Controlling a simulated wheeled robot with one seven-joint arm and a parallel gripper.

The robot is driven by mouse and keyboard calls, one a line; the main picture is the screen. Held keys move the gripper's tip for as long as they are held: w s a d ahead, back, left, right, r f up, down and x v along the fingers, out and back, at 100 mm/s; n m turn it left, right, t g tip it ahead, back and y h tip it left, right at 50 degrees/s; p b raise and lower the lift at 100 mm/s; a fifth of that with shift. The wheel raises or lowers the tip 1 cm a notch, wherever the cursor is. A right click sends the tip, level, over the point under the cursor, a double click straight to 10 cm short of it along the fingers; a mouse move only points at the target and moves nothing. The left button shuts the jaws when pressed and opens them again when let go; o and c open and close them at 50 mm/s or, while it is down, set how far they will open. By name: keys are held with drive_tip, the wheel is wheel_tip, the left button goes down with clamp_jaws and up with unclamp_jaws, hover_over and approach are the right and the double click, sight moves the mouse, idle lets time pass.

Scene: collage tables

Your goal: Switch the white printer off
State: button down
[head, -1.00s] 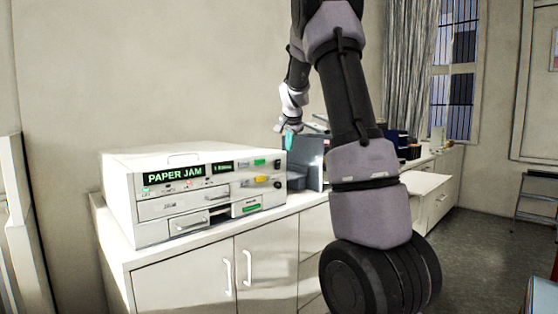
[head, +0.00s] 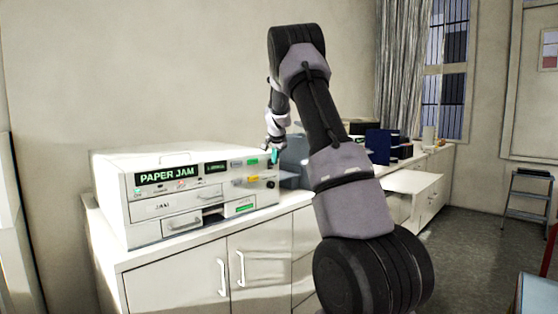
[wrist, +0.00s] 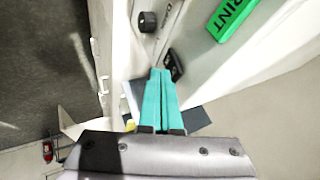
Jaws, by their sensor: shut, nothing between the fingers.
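The white printer (head: 140,229) stands on a cabinet at left in the head view, its lit display (head: 167,174) reading PAPER JAM. Its front has coloured buttons, drawers and a dark round knob (head: 270,184) near the right edge. My gripper (head: 274,155) is at the panel's upper right corner, above the knob. In the wrist view, my gripper's teal fingers (wrist: 160,73) are together and empty. Their tips are close beside a black switch-like part (wrist: 175,63); contact cannot be told. The black knob (wrist: 147,21) and a green PRINT button (wrist: 232,17) lie beyond.
The white cabinet (head: 178,284) with handles carries the printer. A grey device (head: 295,171) stands right of the printer, behind my arm. Dark blue items (head: 378,147) stand further along the counter. A step stool (head: 530,190) is at far right; floor between is clear.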

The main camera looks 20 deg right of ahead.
drive_tip(key=shift+w+a+r, duration=0.1)
drive_tip(key=shift+w+a, duration=0.05)
drive_tip(key=shift+w, duration=0.05)
drive_tip(key=shift+w+a+r, duration=0.1)
drive_tip(key=shift+w, duration=0.1)
drive_tip(key=shift+r, duration=0.1)
idle(0.3)
drive_tip(key=shift+r, duration=0.7)
